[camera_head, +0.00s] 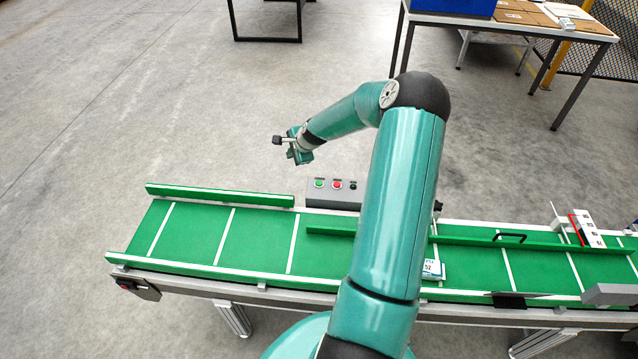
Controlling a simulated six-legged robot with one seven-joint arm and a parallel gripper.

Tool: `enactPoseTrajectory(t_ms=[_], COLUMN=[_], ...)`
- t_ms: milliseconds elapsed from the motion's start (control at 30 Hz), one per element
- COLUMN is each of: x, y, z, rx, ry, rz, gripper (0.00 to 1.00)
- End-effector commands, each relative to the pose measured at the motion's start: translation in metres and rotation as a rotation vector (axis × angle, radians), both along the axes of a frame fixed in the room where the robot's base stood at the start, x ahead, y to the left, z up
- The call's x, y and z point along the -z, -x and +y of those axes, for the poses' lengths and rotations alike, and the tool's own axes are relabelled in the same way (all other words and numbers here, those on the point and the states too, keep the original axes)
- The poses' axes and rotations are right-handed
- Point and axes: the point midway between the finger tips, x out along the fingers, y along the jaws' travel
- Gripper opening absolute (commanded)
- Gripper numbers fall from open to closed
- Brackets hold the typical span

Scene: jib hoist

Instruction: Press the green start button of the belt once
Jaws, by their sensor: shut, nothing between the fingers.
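The green start button (319,183) is on a grey control box (325,195) at the far side of the belt. A red button (337,185) and a dark knob or button (353,186) sit to its right on the same box. The belt (190,236) is green with white cross lines and runs left to right. My gripper (281,142) is small in the picture, beyond and above the control box and to the left of the green button, apart from it. Its fingers look shut and empty. My arm hides the middle of the belt.
A white box with a blue label (434,270) lies on the belt beside my arm. Green guide rails (220,195) edge the belt. A white and red item (588,230) stands at the right. A table (520,22) with a blue bin (453,6) is at the back right. The floor behind the control box is clear.

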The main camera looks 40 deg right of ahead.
Motion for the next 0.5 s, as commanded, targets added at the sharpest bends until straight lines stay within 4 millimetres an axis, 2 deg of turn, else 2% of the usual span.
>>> enactPoseTrajectory(t_ms=[33, 200, 500], x=[0.010, 0.036, 0.074], y=[0.003, 0.009, 0.025], z=[-0.011, -0.044, -0.093], rx=[0.044, 0.189, 0.414], ry=[-0.031, -0.118, -0.252], rz=[-0.014, -0.069, -0.159], gripper=[0.00, 0.00, 0.00])
